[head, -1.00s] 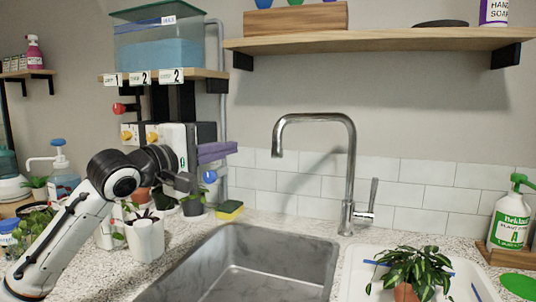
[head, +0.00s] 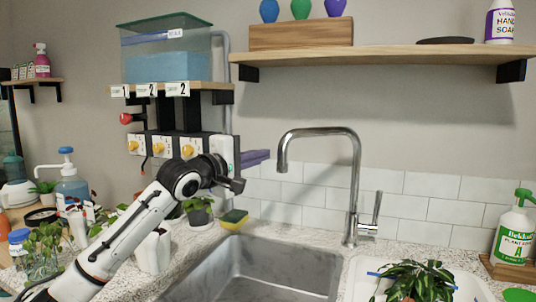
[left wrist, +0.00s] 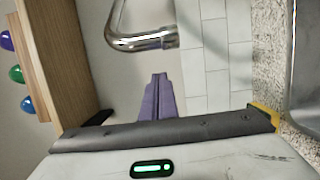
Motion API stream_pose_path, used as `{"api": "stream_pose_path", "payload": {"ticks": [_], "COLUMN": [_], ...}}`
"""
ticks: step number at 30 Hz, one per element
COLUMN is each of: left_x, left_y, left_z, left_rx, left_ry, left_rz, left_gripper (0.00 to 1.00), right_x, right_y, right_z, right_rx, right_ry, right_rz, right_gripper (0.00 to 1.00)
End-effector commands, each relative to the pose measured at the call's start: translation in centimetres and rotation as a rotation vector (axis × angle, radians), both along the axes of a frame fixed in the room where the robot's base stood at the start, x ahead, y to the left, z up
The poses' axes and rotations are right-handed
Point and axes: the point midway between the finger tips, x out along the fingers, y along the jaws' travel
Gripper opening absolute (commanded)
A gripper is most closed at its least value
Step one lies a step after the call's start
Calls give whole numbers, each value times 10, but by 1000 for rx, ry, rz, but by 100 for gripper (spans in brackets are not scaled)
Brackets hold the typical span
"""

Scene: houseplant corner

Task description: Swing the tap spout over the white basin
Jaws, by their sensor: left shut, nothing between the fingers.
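The chrome tap (head: 356,190) stands upright behind the sinks. Its spout (head: 282,160) reaches left and its mouth hangs over the grey metal sink (head: 255,265). A lever handle is on the tap's right side. The white basin (head: 364,266) is at the lower right, partly cut off by the frame, with a leafy plant (head: 408,278) in it. My left gripper (head: 262,156), with purple fingers, is shut and empty, a little left of the spout and apart from it. In the left wrist view, the fingers (left wrist: 158,95) point toward part of the chrome tap (left wrist: 145,42). My right gripper is not in view.
A wooden shelf (head: 400,60) runs above the tap. A dosing unit with a water tank (head: 165,62) stands behind my left arm. A yellow-green sponge (head: 234,218) lies behind the sink's left corner. A spray bottle (head: 513,235) stands at right. The space between gripper and spout is clear.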

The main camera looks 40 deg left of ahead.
Motion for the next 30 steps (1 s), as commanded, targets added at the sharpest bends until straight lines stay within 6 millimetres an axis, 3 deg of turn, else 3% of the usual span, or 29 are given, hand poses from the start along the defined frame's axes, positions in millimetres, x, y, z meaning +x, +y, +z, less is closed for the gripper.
{"api": "stream_pose_path", "payload": {"ticks": [3, 9, 30], "left_x": [-9, -14, -21], "left_y": [-19, -34, -45], "left_z": [0, -1, 0], "left_rx": [3, 1, -5], "left_ry": [-3, -2, -2], "left_rz": [-5, -4, 34], "left_gripper": [0, 0, 0], "right_x": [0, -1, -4], "right_y": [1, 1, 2], "right_z": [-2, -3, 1], "right_rx": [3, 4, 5], "right_ry": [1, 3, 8], "right_rz": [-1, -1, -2], "right_gripper": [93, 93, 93]}}
